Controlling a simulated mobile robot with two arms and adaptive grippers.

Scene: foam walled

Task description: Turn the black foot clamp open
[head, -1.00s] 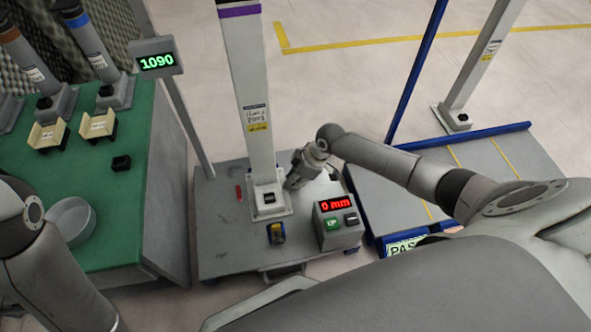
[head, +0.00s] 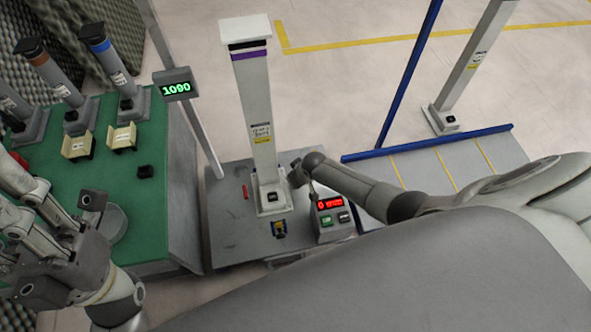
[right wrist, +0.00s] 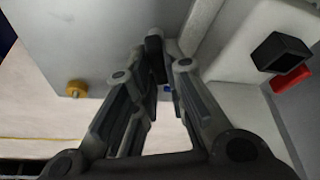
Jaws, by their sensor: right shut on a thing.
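The white column (head: 261,130) stands upright on its square foot (head: 270,205) on a grey platform. My right gripper (head: 297,177) is low beside the column, just right of the foot. In the right wrist view my right gripper's fingers (right wrist: 157,82) are closed together on a dark, round-topped piece (right wrist: 154,43), which looks like the black foot clamp. The fingers hide much of it. A separate black hollow block (right wrist: 280,52) sits on the white foot. My left gripper (head: 62,245) is at the left over the green table, and its jaw opening is unclear.
A control box (head: 333,218) with a red display and buttons stands close right of my right gripper. The green table (head: 150,200) holds posts and trays.

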